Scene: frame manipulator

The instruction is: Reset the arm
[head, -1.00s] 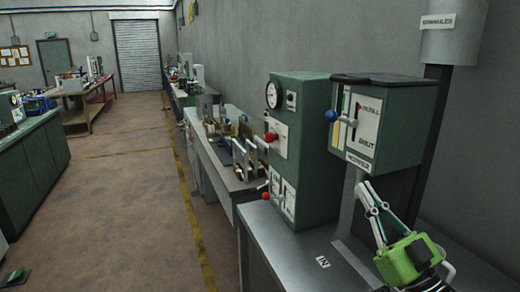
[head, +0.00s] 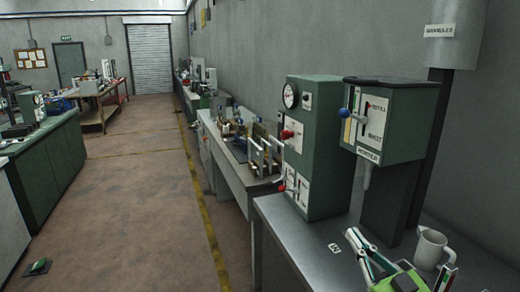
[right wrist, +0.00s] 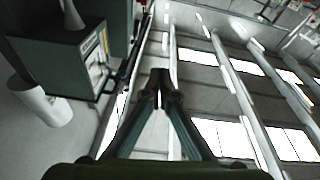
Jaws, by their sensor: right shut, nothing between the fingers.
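My right gripper (head: 356,240) is at the bottom right of the head view, low over the grey bench, left of a white mug (head: 431,249). Its green body is partly cut off by the lower edge. In the right wrist view its two fingers (right wrist: 159,88) meet at the tips with nothing between them. My left gripper is in neither view.
The green hopper (head: 388,120) with a blue-knobbed lever hangs above the bench (head: 305,245). A green cabinet (head: 320,150) with a gauge and red knobs stands left of it.

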